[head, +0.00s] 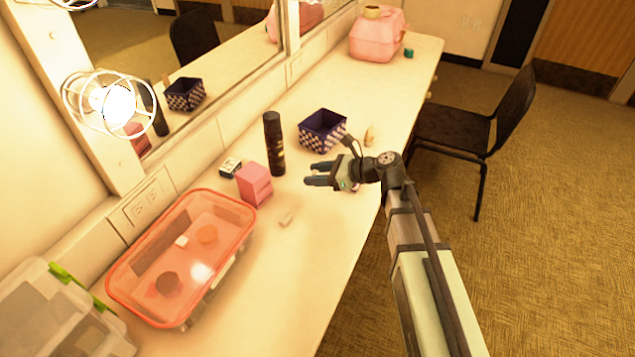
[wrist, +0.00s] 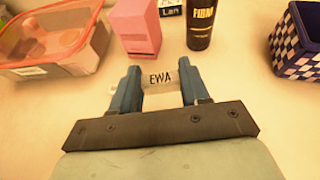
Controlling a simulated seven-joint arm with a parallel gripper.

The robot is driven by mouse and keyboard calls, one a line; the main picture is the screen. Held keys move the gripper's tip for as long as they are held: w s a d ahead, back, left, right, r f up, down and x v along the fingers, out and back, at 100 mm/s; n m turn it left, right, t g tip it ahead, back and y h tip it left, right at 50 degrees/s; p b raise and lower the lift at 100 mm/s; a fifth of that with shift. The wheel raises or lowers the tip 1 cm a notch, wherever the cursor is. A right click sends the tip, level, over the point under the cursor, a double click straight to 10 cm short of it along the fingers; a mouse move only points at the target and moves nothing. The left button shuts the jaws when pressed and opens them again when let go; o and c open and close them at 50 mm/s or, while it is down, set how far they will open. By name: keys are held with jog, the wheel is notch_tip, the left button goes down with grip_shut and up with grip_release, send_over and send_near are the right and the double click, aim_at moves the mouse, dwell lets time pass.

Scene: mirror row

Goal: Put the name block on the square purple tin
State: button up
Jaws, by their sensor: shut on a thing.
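My gripper (head: 313,174) is over the table in the head view, with its fingers pointing left. In the wrist view my gripper (wrist: 160,82) is shut on a pale name block (wrist: 160,78) with "EWA" in dark letters. The block is hidden or too small to make out in the head view. The square purple tin (head: 322,131) has a checkered side and a dark, open-looking top. It stands on the table behind my gripper, apart from it. In the wrist view the tin (wrist: 296,45) is at the right edge, partly cut off.
A black can (head: 274,145) and a pink box (head: 254,184) stand left of my gripper. A small block marked "Lan" (wrist: 170,8) is behind them. A clear orange-rimmed container (head: 130,295) is at the left. The mirror repeats several things.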

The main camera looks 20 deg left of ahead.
jog(key=w+d+r+m+t, duration=0.15)
jog(key=w+d+r, duration=0.25)
jog(key=w+d, duration=0.5)
jog(key=shift+w+a+f, duration=0.15)
jog(key=shift+f, duration=1.5)
jog(key=shift+w+a+f, duration=0.15)
jog(key=shift+a+f, duration=0.05)
jog(key=shift+f, duration=1.4)
jog(key=shift+w+a+f, duration=0.15)
jog(key=shift+f, duration=1.5)
jog(key=o, duration=1)
jog(key=shift+f, duration=0.1)
jog(key=v, duration=1.2)
